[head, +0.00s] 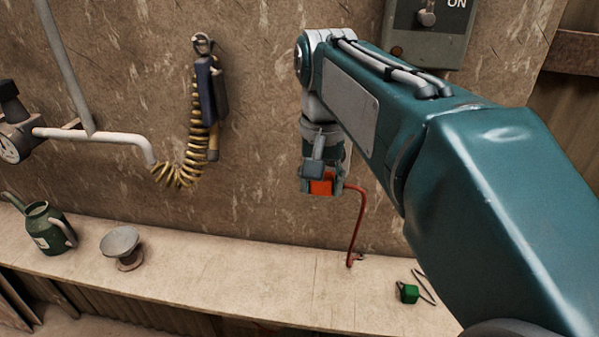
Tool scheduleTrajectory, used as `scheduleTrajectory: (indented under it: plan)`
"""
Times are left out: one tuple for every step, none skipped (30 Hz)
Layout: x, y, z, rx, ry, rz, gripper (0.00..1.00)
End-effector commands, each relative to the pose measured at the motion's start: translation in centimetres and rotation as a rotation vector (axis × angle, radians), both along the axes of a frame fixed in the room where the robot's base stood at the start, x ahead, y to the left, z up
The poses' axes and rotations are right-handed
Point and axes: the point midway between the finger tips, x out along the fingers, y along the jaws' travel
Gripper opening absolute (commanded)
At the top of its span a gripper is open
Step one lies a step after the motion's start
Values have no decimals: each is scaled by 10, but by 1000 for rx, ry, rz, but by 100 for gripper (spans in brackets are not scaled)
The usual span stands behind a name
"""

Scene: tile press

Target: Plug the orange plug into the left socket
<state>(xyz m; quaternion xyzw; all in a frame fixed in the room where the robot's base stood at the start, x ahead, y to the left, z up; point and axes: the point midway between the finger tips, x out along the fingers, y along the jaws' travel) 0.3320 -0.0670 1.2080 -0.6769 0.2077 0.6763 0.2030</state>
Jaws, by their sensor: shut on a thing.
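The orange plug (320,187) is held in my gripper (321,180), above the shelf and in front of the wall. My gripper is shut on it, and its fingers cover part of the plug. A red cord (359,222) runs from the plug to the right and down to the shelf top. I cannot make out the left socket; my arm and gripper cover part of the wall.
A green plug (408,292) lies on the pale shelf (230,275) at the right. A green watering can (45,228) and a small dish on a stand (122,245) stand at the left. A coiled yellow hose (180,172) hangs on the wall. A grey switch box (430,35) is at upper right.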

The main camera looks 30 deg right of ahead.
Motion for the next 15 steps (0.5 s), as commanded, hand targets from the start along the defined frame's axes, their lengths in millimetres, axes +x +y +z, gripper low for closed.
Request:
scheduleTrajectory:
  plan:
    - [3, -6, 0, 2, 0, -5, 8]
    - [5, -9, 0, 4, 0, -5, 8]
    - [8, -13, -1, 5, 0, -5, 8]
    - [10, -15, -1, 6, 1, -6, 8]
    - [12, -18, -1, 7, 0, -6, 8]
    - [15, -22, -1, 9, 0, -6, 8]
    - [18, -24, -1, 9, 0, -6, 8]
    - [20, -26, -2, 9, 0, -6, 8]
    - [22, -28, -2, 9, 0, -6, 8]
    - [25, -29, -2, 9, 0, -6, 8]
    - [27, -29, -1, 8, -1, -6, 8]
    - [29, -30, -1, 7, 0, -5, 8]
    - [31, -29, -1, 6, 0, -5, 8]
    - [33, -30, -1, 5, 0, -5, 8]
    - [36, -31, -1, 4, -1, -5, 8]
